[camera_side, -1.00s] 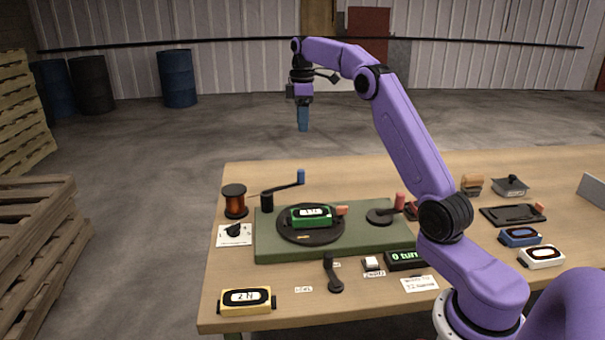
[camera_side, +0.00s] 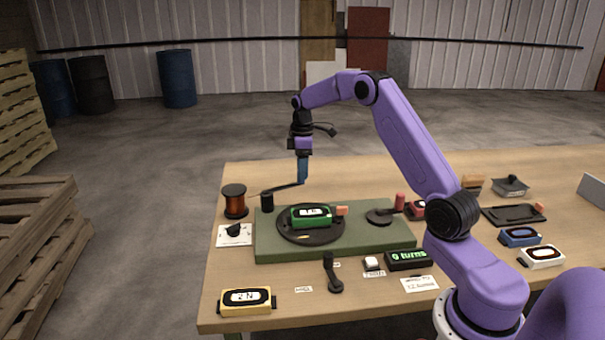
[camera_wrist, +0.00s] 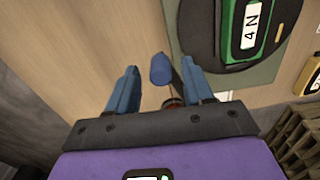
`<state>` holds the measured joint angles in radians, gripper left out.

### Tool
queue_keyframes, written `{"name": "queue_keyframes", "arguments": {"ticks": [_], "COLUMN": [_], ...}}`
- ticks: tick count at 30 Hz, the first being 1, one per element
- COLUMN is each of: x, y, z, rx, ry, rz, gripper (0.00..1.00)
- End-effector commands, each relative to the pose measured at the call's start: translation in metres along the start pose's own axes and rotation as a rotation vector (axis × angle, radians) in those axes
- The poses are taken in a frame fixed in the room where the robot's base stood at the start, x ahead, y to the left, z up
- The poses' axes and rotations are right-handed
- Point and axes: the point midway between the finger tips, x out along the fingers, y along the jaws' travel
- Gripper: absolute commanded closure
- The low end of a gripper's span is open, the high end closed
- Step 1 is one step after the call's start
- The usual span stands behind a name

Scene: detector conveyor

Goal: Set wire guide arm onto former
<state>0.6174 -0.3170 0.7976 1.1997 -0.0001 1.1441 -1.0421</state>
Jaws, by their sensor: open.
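The wire guide arm (camera_side: 283,188) is a dark lever running from a black post at the green base's back left corner to a blue knob at its far end. In the side view my gripper (camera_side: 302,180) hangs over that end and hides the knob. In the wrist view the blue knob (camera_wrist: 160,69) lies between the two blue fingers of my gripper (camera_wrist: 160,85), which are open and apart from it. The former, a green block with a display (camera_side: 311,216), sits on the black round turntable (camera_side: 320,238); it also shows in the wrist view (camera_wrist: 250,25).
A copper wire spool (camera_side: 234,201) stands left of the green base (camera_side: 375,236). A red-handled crank (camera_side: 385,213) is on its right. A black lever (camera_side: 332,272), a turns counter (camera_side: 408,259) and a yellow block (camera_side: 246,301) lie in front. The table behind the base is clear.

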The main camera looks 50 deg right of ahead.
Motion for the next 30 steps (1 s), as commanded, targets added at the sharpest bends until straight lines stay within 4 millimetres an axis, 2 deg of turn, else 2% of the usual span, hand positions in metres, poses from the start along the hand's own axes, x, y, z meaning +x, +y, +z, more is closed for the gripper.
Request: {"name": "queue_keyframes", "arguments": {"ticks": [3,6,16,17,21,22,30], "x": [0.014,0.019,0.023,0.022,0.022,0.022,0.022], "y": [0.000,0.000,0.000,0.000,0.000,0.000,-0.002], "z": [0.000,0.000,0.000,0.000,0.000,0.000,0.001], "rx": [0.000,0.001,0.001,0.001,0.000,0.000,0.014], "ry": [-0.002,0.000,0.000,0.000,0.000,0.000,0.000], "rz": [-0.003,-0.001,0.000,0.000,0.000,0.000,0.000], "gripper": [0.49,0.49,0.49,0.52,0.98,1.00,1.00]}}
